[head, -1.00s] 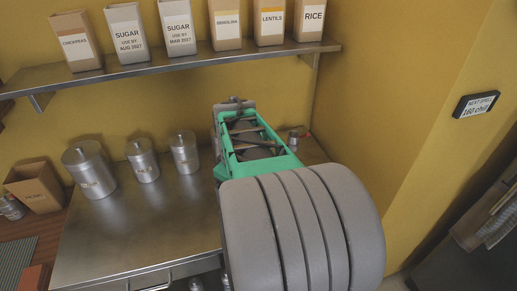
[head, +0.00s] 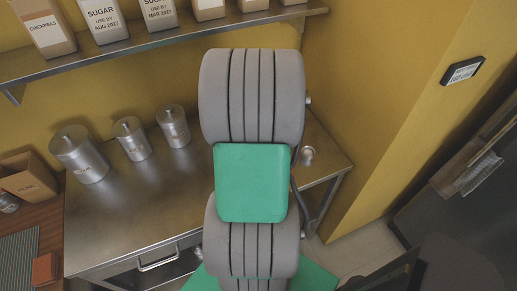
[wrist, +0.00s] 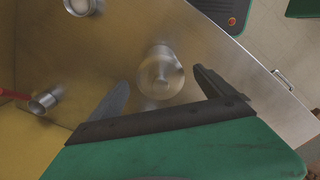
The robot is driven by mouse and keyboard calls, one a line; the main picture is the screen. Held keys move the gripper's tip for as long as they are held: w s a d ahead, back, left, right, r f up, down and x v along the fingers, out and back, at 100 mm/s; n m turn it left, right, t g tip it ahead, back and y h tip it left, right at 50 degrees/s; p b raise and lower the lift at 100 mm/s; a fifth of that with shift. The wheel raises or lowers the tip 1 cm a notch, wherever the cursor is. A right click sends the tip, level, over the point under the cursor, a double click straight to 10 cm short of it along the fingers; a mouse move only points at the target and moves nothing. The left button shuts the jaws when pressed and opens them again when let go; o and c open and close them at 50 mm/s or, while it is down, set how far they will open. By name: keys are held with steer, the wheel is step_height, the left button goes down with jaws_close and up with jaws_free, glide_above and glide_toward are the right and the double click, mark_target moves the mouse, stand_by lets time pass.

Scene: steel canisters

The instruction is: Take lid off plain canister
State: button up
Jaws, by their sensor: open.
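In the wrist view, a round steel canister (wrist: 160,72) with a lid and a central knob stands on the steel table, seen from above. My gripper (wrist: 161,82) is open above it, one finger on each side in the picture, with no clear contact. Its sides are hidden, so I cannot tell whether it is plain. My arm hides this canister and my gripper in the head view. On the left of the head view stand a large canister (head: 88,164), a medium one (head: 135,146) and a smaller one (head: 176,134), lidded, with faint markings.
Another small steel item (head: 307,155) stands near the table's right end. A steel cup with a red handle (wrist: 43,102) lies near the wall. A shelf (head: 130,55) with labelled boxes hangs above. An open box (head: 27,178) stands at left. The table's front left is clear.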

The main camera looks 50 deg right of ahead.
steer(key=c, duration=1.4)
steer(key=shift+r, duration=0.1)
steer(key=shift+c, duration=0.2)
